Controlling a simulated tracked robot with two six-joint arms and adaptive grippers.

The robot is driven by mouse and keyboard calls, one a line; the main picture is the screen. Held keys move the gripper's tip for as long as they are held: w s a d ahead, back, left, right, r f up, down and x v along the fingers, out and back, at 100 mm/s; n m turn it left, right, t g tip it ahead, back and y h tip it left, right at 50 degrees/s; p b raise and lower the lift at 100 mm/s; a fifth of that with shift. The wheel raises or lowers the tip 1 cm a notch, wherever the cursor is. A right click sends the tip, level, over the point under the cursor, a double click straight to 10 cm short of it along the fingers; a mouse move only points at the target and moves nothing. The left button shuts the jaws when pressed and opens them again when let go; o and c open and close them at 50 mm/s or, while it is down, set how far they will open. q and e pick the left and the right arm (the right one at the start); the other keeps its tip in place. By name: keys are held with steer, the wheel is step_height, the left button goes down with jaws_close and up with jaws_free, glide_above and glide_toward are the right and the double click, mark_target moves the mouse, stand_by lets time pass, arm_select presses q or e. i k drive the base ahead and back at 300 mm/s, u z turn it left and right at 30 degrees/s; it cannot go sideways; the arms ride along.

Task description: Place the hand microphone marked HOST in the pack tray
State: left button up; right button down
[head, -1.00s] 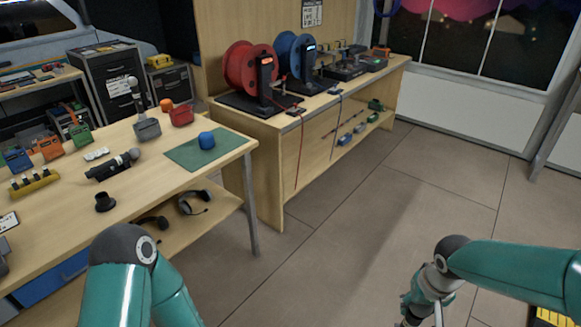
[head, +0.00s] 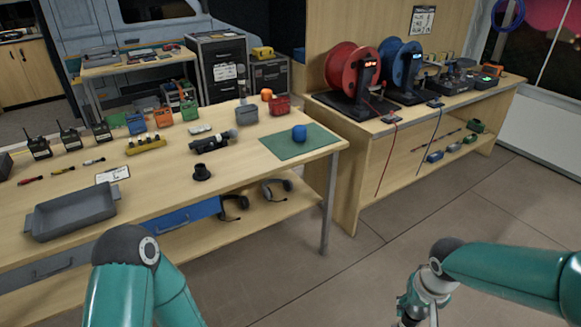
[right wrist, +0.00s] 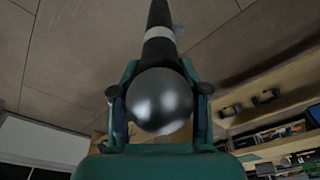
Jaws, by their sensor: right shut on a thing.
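A grey open tray (head: 72,212), which looks like the pack tray, sits empty at the front left of the long table. In the right wrist view, my right gripper (right wrist: 160,91) is shut on a hand microphone (right wrist: 159,103) with a silver ball head, a dark body and a pale band. No HOST mark can be read on it. In the head view, my right gripper (head: 412,312) is low at the bottom edge, over the floor and well right of the table. The microphone is hardly visible there. My left arm is at the lower left; its gripper is out of view.
A bench with red (head: 352,75) and blue reels stands behind. The floor at right is clear.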

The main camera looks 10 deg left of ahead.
mark_target(79, 213)
steer(key=z, duration=1.25)
steer(key=i, duration=0.1)
steer(key=u, duration=2.55)
